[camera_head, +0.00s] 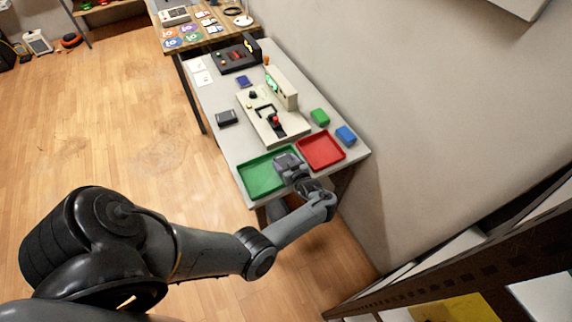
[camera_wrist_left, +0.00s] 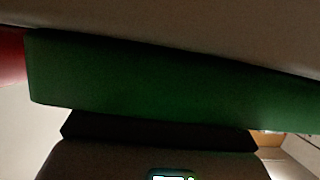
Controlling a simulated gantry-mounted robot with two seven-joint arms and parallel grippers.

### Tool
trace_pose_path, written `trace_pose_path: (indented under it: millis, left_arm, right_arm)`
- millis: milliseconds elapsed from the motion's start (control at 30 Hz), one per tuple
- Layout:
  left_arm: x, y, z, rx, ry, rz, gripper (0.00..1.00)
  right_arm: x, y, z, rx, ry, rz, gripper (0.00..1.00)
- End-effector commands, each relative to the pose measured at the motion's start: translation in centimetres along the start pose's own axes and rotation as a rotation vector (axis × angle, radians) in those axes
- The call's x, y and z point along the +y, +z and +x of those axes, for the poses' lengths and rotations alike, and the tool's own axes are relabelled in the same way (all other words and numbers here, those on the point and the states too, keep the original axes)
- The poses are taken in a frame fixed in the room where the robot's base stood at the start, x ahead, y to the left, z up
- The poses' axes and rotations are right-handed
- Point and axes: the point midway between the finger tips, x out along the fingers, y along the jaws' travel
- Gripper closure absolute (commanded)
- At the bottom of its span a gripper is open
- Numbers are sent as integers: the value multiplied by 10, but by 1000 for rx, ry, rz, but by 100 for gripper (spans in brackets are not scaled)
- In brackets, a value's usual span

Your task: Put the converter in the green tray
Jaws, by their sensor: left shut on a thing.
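The green tray (camera_head: 262,187) lies at the near left corner of the table, left of the red tray (camera_head: 322,163). My left gripper (camera_head: 288,162) is at the right part of the green tray, near the gap between the trays. It is shut on a dark grey thing, apparently the converter (camera_head: 284,159), mostly hidden by the gripper. I cannot tell whether it touches the tray. In the left wrist view a wide green wall, likely the green tray (camera_wrist_left: 170,82), fills the middle, with a dark strip below it. My right gripper is not in view.
A light test fixture (camera_head: 256,113) with an upright panel stands mid-table. A small dark box (camera_head: 227,117) lies at its left. A green block (camera_head: 320,117) and a blue block (camera_head: 346,135) lie at the right edge, near the wall.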

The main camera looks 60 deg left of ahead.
Motion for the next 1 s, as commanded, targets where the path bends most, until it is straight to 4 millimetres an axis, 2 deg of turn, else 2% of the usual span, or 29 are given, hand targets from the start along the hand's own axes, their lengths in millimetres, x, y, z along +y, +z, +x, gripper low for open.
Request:
trace_pose_path:
  millis: [267,300,333,767,1000]
  left_arm:
    - [0,4,2,1,0,-1,72]
    - [0,2,1,0,0,0,26]
    - [0,2,1,0,0,0,21]
    - [0,-1,-1,0,0,0,21]
    - [1,-7,-13,-2,2,1,21]
  right_arm:
    - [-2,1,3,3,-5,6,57]
    - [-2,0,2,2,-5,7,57]
    - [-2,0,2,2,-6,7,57]
    - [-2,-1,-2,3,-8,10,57]
    - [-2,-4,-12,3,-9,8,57]
